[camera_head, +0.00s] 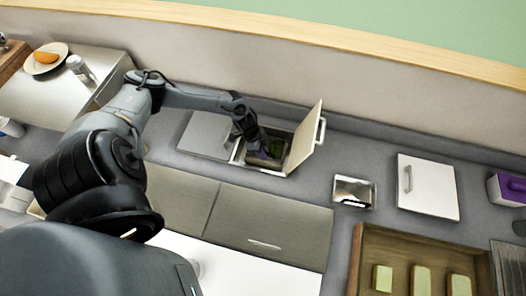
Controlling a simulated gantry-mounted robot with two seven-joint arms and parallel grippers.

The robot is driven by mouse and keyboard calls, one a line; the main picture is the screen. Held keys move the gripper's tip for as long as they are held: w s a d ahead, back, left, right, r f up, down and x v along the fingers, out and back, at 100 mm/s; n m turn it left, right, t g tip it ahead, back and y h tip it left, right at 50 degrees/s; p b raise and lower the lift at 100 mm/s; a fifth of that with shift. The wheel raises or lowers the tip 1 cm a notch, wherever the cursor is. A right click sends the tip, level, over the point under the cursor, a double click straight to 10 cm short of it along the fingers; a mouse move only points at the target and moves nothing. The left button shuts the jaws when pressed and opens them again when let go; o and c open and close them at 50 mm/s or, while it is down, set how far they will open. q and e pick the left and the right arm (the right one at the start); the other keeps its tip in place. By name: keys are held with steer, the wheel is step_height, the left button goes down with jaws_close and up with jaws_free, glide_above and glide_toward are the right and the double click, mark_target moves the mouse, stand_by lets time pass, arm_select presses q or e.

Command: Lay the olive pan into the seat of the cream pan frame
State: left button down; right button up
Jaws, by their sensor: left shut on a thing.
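The cream pan frame (240,152) appears to be the pale-rimmed opening in the counter, with its cream lid (303,141) raised on the right side. An olive-green surface, which looks like the olive pan (277,147), shows inside the opening. My left gripper (262,150) reaches down into the opening from the upper left and is shut on what appears to be this pan. Whether the pan touches the seat cannot be told. My right gripper is out of view.
A grey closed lid (206,134) lies left of the opening. To the right are a small metal tray (354,191), a white lid with a handle (427,187) and a purple box (507,190). A wooden tray (372,250) holds green blocks. The back wall runs behind.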

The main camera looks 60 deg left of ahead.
arm_select(q)
steer(key=shift+f+b, duration=0.4)
steer(key=shift+f, duration=0.4)
steer(key=shift+p, duration=0.35)
steer(key=shift+f, duration=0.2)
stand_by(0.6)
steer(key=shift+f+b, duration=1.05)
steer(key=shift+f, duration=0.1)
steer(key=c, duration=0.9)
jaws_free()
steer(key=shift+c, duration=0.2)
